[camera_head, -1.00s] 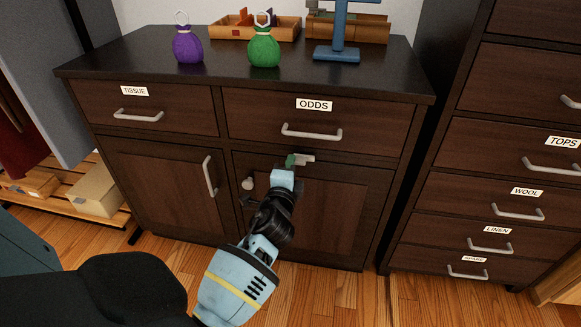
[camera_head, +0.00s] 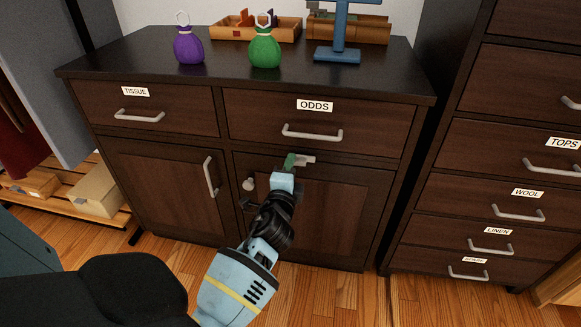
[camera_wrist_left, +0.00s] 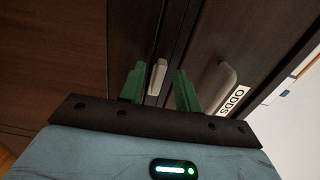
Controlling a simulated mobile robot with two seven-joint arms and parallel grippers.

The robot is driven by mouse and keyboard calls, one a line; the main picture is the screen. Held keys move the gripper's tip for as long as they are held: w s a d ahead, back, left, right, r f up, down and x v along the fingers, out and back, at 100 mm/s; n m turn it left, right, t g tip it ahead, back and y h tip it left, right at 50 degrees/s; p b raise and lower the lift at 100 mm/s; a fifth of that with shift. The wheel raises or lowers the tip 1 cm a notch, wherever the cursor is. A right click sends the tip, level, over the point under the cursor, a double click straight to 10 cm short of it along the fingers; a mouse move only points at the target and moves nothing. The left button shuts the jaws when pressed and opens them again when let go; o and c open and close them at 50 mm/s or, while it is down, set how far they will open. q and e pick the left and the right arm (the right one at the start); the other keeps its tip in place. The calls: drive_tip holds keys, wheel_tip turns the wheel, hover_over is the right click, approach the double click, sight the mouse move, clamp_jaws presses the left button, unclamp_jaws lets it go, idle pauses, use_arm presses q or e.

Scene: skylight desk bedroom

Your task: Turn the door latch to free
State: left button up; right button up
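The door latch (camera_head: 307,159) is a small pale grey bar at the top of the right cabinet door (camera_head: 340,205), just under the ODDS drawer. In the head view it lies roughly level, its left part hidden by my gripper. My left gripper (camera_head: 291,161) is at the latch, with green fingers. In the left wrist view the latch (camera_wrist_left: 157,77) stands between the two fingers of the left gripper (camera_wrist_left: 160,88), with a visible gap on the right side. The fingers are apart. Contact on the left side is hard to tell. My right gripper is not in view.
A round knob (camera_head: 248,184) is on the right door's left side. The ODDS drawer handle (camera_head: 312,134) juts out just above the latch. The left door handle (camera_head: 210,176) is further left. Purple (camera_head: 188,46) and green (camera_head: 264,48) bags stand on top.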

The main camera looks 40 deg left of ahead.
use_arm(q)
drive_tip(key=v, duration=0.7)
drive_tip(key=shift+p, duration=0.35)
drive_tip(key=shift+s, duration=0.15)
